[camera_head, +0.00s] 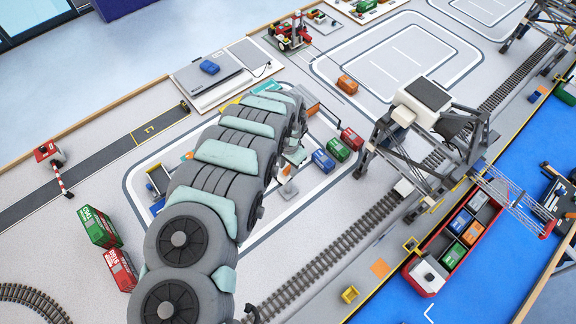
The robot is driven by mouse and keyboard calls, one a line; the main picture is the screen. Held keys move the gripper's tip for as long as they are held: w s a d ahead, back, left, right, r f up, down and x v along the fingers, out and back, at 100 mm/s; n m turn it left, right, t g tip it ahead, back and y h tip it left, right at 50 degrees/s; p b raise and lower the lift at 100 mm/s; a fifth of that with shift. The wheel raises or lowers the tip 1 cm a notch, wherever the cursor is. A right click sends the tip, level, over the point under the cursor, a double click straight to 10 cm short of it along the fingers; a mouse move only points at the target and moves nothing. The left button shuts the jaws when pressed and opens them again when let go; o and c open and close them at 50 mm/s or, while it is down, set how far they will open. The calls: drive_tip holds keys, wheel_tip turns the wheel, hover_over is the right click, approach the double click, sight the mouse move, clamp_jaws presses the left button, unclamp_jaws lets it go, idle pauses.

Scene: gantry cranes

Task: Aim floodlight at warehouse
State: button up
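My grey and teal arm reaches from the bottom of the view up to the middle and bends down at its far end. My gripper (288,171) seems to be at a small grey part below that bend; its fingers are too small and covered to read. A small pale post on a light square base (287,190) stands right there and may be the floodlight. I cannot tell whether my gripper touches it or which way a lamp faces. A low grey, flat-topped block (213,76) at the upper left may be the warehouse; a blue piece (209,67) lies on it.
A large gantry crane (425,105) straddles the rail track to the right. A red and a green container (343,149) stand near the post. A red ship (455,240) with containers lies in the blue water.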

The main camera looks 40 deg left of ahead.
drive_tip(key=shift+f, duration=0.15)
drive_tip(key=shift+c, duration=0.4)
clamp_jaws()
